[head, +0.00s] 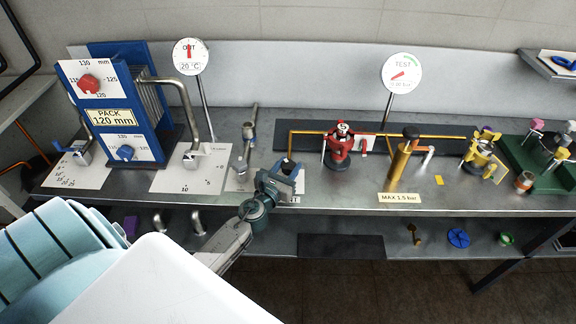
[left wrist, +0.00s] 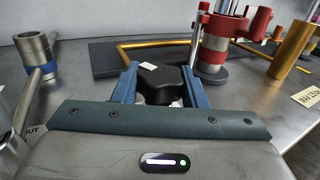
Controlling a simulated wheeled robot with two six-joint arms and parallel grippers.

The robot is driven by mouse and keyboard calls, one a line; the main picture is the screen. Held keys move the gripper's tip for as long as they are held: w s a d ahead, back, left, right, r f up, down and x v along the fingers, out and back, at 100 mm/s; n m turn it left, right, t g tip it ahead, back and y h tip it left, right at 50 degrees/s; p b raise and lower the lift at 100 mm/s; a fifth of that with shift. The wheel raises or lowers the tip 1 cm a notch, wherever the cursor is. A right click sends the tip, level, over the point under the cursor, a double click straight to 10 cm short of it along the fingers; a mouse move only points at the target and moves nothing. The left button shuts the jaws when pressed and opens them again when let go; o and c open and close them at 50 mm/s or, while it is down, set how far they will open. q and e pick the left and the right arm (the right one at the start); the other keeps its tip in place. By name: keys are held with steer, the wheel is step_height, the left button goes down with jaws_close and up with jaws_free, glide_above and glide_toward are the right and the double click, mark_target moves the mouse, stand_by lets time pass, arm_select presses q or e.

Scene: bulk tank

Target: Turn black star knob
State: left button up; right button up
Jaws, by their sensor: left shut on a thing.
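The black star knob (left wrist: 168,82) sits between the two blue fingers of my left gripper (left wrist: 160,88) in the left wrist view. The fingers are shut on it, one on each side. A small white mark shows on top near the knob. What lies below the knob is hidden by the gripper body. In the head view my left gripper (head: 284,178) is at the bench's front edge, and the dark top of the knob (head: 287,165) shows between its fingers. My right gripper is not in view.
A red valve (head: 339,147) stands behind and right of the gripper, and a brass cylinder (head: 401,160) stands farther right. A metal pipe fitting (head: 247,140) is close on the left. A blue plate pack (head: 110,100) stands at the far left. A lower shelf (head: 420,257) holds small parts.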

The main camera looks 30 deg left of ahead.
arm_select(q)
steer(key=m+h+b, duration=0.1)
steer(key=m+h, duration=0.1)
steer(key=shift+a+f+h, duration=0.1)
steer(key=shift+f+h, duration=0.05)
steer(key=shift+h, duration=0.25)
steer(key=m+h+b, duration=0.2)
steer(key=h+b, duration=0.1)
steer(key=h, duration=0.1)
steer(key=shift+m+g+b, duration=0.3)
steer(key=shift+g+b, duration=0.05)
steer(key=shift+g, duration=0.05)
steer(key=shift+m+g+h+b, duration=0.3)
steer(key=shift+m+h+b, duration=0.2)
steer(key=shift+h+b, duration=0.35)
steer(key=shift+r, duration=0.2)
steer(key=o, duration=1)
steer(key=shift+w, duration=0.15)
steer(key=shift+f, duration=0.1)
